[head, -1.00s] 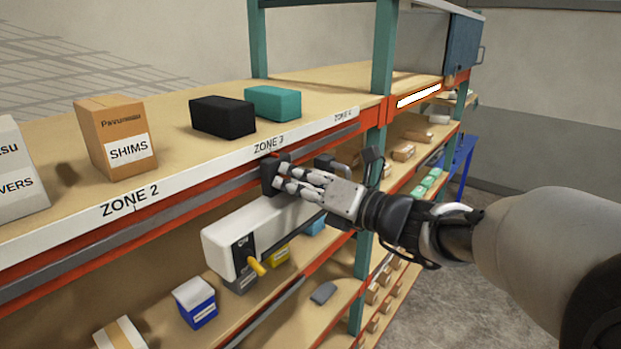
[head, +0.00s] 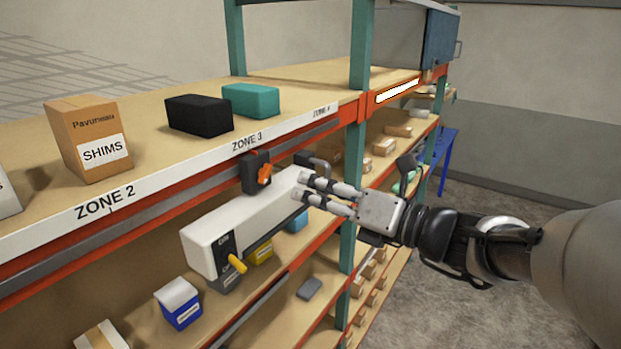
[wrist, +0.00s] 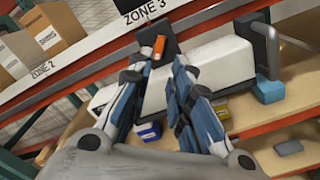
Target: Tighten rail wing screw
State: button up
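The orange wing screw (head: 264,174) sits on a black clamp block (head: 250,172) at the shelf rail, under the ZONE 3 label. It also shows in the wrist view (wrist: 160,46), ahead of my fingers and apart from them. The long white console (head: 240,226) hangs below the rail, with a yellow lever (head: 237,263) at its near end. My gripper (head: 327,195) is to the right of the screw, in front of the console's right part. In the wrist view its two fingers (wrist: 182,84) stand apart with nothing between them.
On the upper shelf stand a SHIMS box (head: 88,140), a black box (head: 198,115) and a teal box (head: 250,100). A second black bracket (head: 312,162) is right of the screw. A green upright (head: 352,190) stands behind my gripper. Small boxes sit on the lower shelf (head: 265,310).

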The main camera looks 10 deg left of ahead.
jog(key=shift+v, duration=1.65)
